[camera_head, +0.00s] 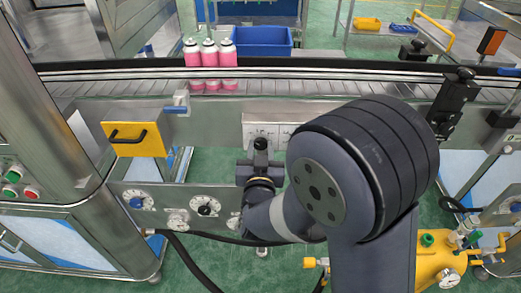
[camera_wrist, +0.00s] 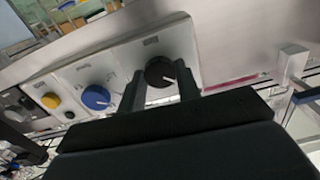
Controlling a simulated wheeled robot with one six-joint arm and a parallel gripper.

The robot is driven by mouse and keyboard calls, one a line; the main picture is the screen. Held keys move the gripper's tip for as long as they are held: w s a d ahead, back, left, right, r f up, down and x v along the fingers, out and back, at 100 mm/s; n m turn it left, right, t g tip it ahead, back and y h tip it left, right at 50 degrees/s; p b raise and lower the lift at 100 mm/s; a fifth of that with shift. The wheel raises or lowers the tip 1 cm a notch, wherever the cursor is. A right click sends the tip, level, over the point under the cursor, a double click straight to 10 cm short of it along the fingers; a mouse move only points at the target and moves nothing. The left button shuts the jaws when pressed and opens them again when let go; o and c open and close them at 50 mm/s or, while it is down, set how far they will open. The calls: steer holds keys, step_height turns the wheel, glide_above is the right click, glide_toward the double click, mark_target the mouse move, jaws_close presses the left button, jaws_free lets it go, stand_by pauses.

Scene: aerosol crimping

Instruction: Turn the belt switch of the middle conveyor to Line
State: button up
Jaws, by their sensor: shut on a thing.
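A white switch plate (camera_head: 262,128) is on the front wall of the conveyor. The wrist view shows it with a black knob (camera_wrist: 158,68), a blue knob (camera_wrist: 96,97) and a yellow knob (camera_wrist: 50,100) in a slanted row. My gripper (camera_wrist: 161,88) has one finger on each side of the black knob and is shut on it. A white mark on this knob points to the lower right in that view. The labels are too small to read. In the head view my gripper (camera_head: 260,150) is in front of the plate, and my arm hides the plate's right part.
Pink bottles (camera_head: 210,58) and a blue bin (camera_head: 262,42) stand behind the belt (camera_head: 310,88). A yellow handled block (camera_head: 134,140) and a lower dial panel (camera_head: 160,203) are left of my arm. A yellow tank (camera_head: 440,262) and black hose (camera_head: 190,260) are low down.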

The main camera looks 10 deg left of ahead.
steer(key=shift+f, duration=0.1)
steer(key=m+b, duration=0.2)
steer(key=b, duration=0.1)
steer(key=shift+f, duration=0.15)
steer(key=m+b, duration=0.2)
steer(key=b, duration=0.1)
steer(key=shift+m+b, duration=0.4)
steer(key=m+b, duration=0.3)
steer(key=shift+r+m+b, duration=0.2)
steer(key=shift+m+b, duration=0.6)
steer(key=shift+b, duration=0.1)
steer(key=shift+r, duration=0.1)
steer(key=o, duration=1)
